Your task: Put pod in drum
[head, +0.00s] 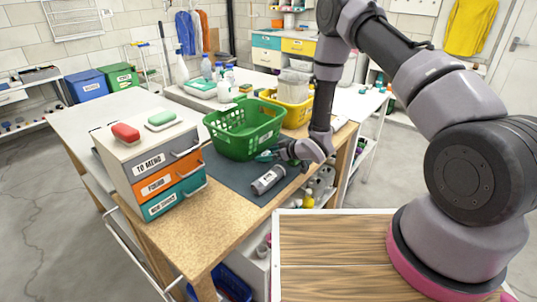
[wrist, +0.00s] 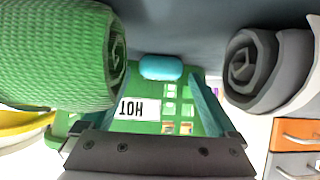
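A small teal rounded block, probably the pod, shows in the wrist view (wrist: 160,67) against the dark grey mat. My gripper (wrist: 160,82) is open, with its two teal fingers spread and the block at or just beyond their tips; gaps show on both sides. Contact cannot be told. In the head view my gripper (head: 268,156) is low over the mat, between a grey rolled towel (head: 268,180) and the green basket, and the block cannot be told apart from the fingers. No drum can be made out in either view.
The green basket (head: 243,131) stands just beyond my gripper, with a yellow basket (head: 288,108) behind it. In the wrist view a green roll (wrist: 60,55) and a grey roll (wrist: 268,68) flank my fingers. A labelled drawer unit (head: 155,168) stands at left.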

